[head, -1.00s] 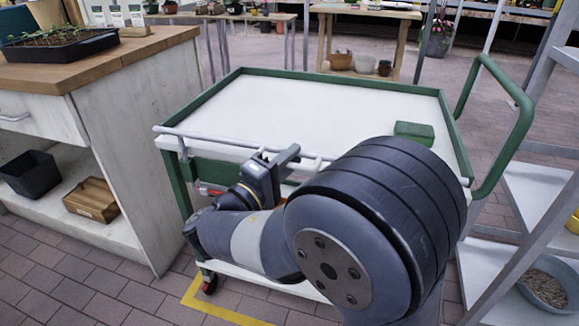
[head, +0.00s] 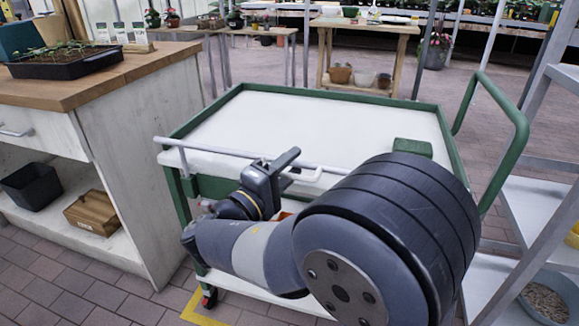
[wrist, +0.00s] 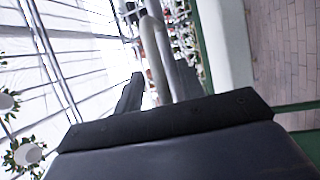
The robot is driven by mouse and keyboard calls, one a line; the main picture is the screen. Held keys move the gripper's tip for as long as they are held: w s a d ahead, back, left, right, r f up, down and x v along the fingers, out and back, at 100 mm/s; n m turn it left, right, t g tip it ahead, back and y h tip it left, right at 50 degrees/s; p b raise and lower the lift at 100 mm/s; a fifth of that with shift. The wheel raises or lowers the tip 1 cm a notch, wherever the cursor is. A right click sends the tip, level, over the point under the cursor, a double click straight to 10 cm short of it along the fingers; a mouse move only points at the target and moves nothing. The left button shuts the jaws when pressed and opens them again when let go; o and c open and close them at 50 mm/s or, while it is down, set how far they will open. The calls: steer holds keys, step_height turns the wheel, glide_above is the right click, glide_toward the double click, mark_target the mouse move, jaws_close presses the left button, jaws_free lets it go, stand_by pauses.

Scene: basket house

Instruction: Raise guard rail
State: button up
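The guard rail (head: 222,151) is a pale grey bar along the near edge of the cart (head: 340,91), just above its white top. Its left upright shows, and a bent handle piece (head: 312,175) shows right of my gripper. My gripper (head: 287,163) is at this rail, near its middle. In the wrist view, a light grey bar (wrist: 153,55) of the rail runs between my two fingers (wrist: 152,88). It lies close to the right finger, with a gap to the left one. The fingers are apart; contact is not clear.
A wooden-topped bench (head: 135,72) stands close on the left. A metal shelf (head: 540,205) stands close on the right, beside the cart's green push handle (head: 515,150).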

steer(key=p+v, duration=0.2)
steer(key=v, duration=0.8)
steer(key=shift+s+a, duration=0.3)
steer(key=b+x, duration=0.2)
steer(key=x, duration=0.9)
steer(key=shift+f, duration=0.2)
steer(key=shift+f+b, duration=0.35)
steer(key=shift+f, duration=0.15)
steer(key=shift+f, duration=0.1)
